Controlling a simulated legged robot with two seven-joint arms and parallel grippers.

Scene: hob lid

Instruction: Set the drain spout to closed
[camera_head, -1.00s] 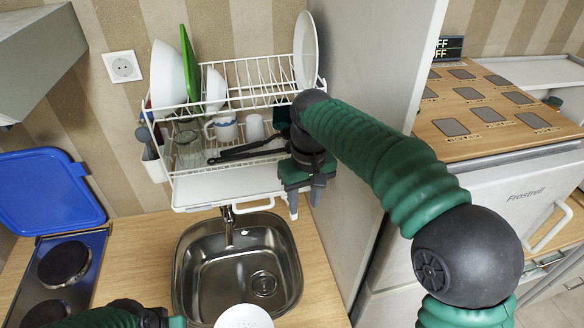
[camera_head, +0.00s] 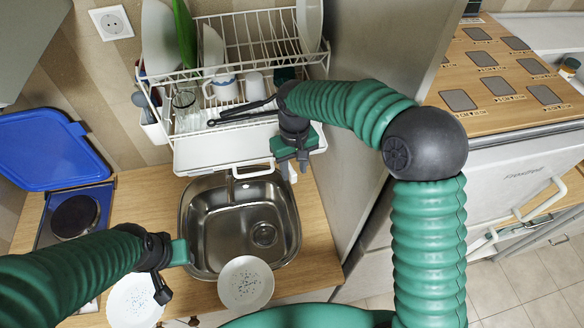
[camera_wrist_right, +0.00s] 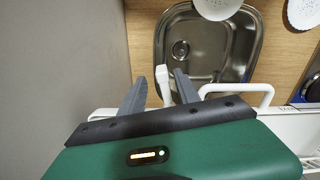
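The drain spout (camera_wrist_right: 163,88) is a small white piece at the front edge of the dish rack's white tray (camera_head: 205,154). In the right wrist view it shows between the fingers of my right gripper (camera_wrist_right: 160,78). Those grey fingers are apart, one on each side of it; I cannot tell whether they touch it. In the head view my right gripper (camera_head: 294,172) is at the tray's right front corner and largely hides the spout. My left gripper (camera_head: 172,258) is by the sink's left front edge, and its fingers are not clear.
A white loop handle (camera_head: 252,174) sits on the tray front beside the spout. The steel sink (camera_head: 215,218) lies below, with a plate (camera_head: 246,284) at its front edge and another plate (camera_head: 135,302) to the left. A tall grey panel (camera_head: 352,190) stands close right.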

